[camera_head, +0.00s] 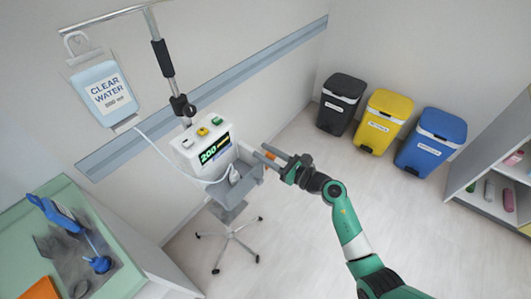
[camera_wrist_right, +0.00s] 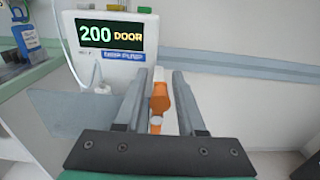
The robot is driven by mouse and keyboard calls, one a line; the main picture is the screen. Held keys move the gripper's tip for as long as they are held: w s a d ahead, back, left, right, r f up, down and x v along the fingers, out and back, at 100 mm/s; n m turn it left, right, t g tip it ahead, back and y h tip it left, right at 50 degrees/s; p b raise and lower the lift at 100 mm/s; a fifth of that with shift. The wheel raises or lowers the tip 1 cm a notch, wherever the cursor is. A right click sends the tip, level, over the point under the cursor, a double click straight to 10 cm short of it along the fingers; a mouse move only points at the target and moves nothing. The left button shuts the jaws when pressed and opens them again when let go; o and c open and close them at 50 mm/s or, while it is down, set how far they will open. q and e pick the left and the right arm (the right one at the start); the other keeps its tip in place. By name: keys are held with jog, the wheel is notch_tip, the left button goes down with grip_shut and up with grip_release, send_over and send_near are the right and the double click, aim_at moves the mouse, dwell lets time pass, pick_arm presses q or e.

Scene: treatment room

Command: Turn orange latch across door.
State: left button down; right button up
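The white drip pump (camera_head: 205,147) hangs on a pole. Its screen (camera_wrist_right: 117,34) reads "200 DOOR". The orange latch (camera_wrist_right: 160,98) is at the pump's side, pointing roughly along my fingers in the right wrist view. My right gripper (camera_wrist_right: 161,90) is open, with one grey finger on each side of the latch. Gaps show between latch and fingers; I cannot tell any contact. In the head view the right gripper (camera_head: 262,152) reaches the pump's right side, and only a bit of orange shows between the fingers. A grey panel (camera_wrist_right: 68,112) is below the screen. My left gripper is not in view.
A clear water bag (camera_head: 108,92) hangs upper left, its tube running to the pump. A green-topped counter (camera_head: 40,200) with a tray is at the left. Black, yellow and blue bins (camera_head: 432,142) stand at the back. The floor right of the pump is clear.

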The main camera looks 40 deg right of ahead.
grip_shut()
jog(key=shift+d, duration=0.1)
jog(key=shift+d+r+m+p, duration=0.1)
jog(key=shift+d+m+p, duration=0.15)
jog(key=shift+m+p, duration=0.6)
jog(key=d+f+m+p, duration=0.1)
jog(key=m, duration=0.4)
jog(key=d+f+m+p, duration=0.1)
jog(key=f+m, duration=0.1)
jog(key=m, duration=0.4)
jog(key=d+f+m+p, duration=0.1)
jog(key=m, duration=0.4)
jog(key=shift+w+d+f, duration=0.2)
jog(key=shift+w+d, duration=0.05)
jog(key=shift+w, duration=0.1)
jog(key=shift+m, duration=0.25)
jog(key=shift+o, duration=1.8)
grip_release()
